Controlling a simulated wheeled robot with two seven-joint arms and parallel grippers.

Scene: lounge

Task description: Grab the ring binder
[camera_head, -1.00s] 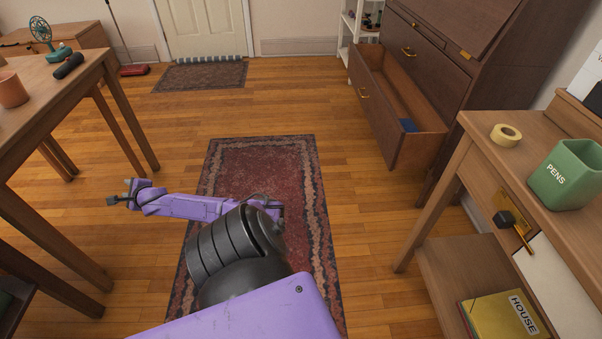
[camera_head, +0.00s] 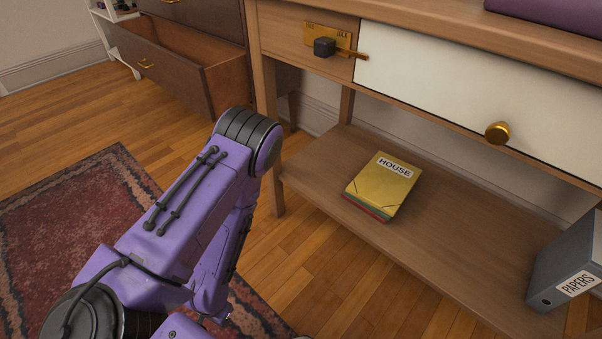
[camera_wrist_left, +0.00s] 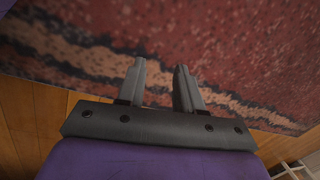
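The ring binder (camera_head: 566,262) is grey with a white PAPERS label. It is at the right edge of the head view, on the lower shelf (camera_head: 450,262) of the wooden desk, and the picture edge cuts it off. My left gripper (camera_wrist_left: 160,84) shows in the left wrist view with its two fingers apart and nothing between them. It is over the red patterned rug, away from the binder. In the head view my arm is at the left and the gripper's fingers cannot be made out. My right gripper is not in view.
A yellow HOUSE folder (camera_head: 386,182) lies on a stack on the same shelf, left of the binder. Above the shelf are a white drawer front with a brass knob (camera_head: 497,132) and a lock lever (camera_head: 325,47). An open dresser drawer (camera_head: 170,65) juts out behind.

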